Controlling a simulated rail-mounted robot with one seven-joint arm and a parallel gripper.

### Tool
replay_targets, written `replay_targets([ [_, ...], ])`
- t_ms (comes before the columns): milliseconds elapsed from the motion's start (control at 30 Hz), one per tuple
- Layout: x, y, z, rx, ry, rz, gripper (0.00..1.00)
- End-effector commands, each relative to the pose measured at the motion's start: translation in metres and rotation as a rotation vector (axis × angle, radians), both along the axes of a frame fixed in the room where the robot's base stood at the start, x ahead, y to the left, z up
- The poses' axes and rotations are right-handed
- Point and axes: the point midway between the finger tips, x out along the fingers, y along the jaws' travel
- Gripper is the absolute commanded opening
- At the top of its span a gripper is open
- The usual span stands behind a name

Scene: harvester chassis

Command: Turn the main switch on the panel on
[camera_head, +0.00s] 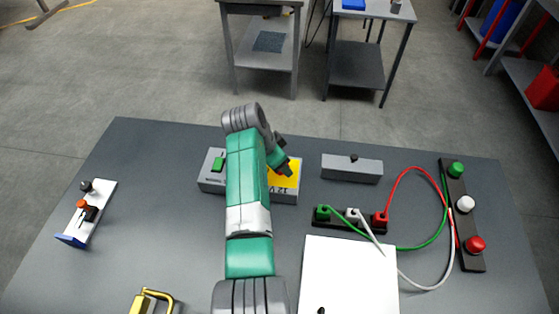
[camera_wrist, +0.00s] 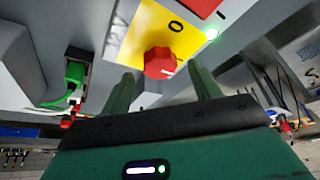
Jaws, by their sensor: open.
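The main switch (camera_wrist: 160,62) is a red knob on a yellow plate (camera_wrist: 135,38) in the wrist view. A "0" is printed beside it, and a white mark shows on the knob's lower right. In the head view the yellow plate (camera_head: 287,181) is on the right part of the grey panel box (camera_head: 210,184); my arm hides the knob there. My gripper (camera_wrist: 162,72) is open, one finger on each side of the knob in the picture. Contact cannot be told. In the head view my gripper (camera_head: 284,160) is over the panel.
A lit indicator (camera_wrist: 212,33) glows beside the yellow plate. A green rocker (camera_head: 218,164) is on the box's left. To the right are a grey box (camera_head: 352,168), a socket strip (camera_head: 345,221) with looping cables and a button strip (camera_head: 463,215). A white sheet (camera_head: 345,275) lies in front.

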Motion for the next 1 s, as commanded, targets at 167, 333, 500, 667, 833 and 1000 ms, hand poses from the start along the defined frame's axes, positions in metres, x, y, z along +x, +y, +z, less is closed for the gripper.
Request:
replay_targets([
  [167, -0.008, 0.012, 0.038, 0.001, -0.003, 0.002, 0.62],
  [333, -0.013, 0.018, 0.055, 0.000, -0.001, 0.000, 0.62],
  [500, -0.014, 0.019, 0.057, 0.000, 0.000, 0.000, 0.62],
  [667, -0.014, 0.019, 0.057, 0.000, 0.000, 0.000, 0.62],
  [833, -0.014, 0.019, 0.057, 0.001, -0.001, 0.000, 0.62],
  [1000, -0.006, 0.018, 0.068, 0.009, -0.060, 0.039, 0.62],
])
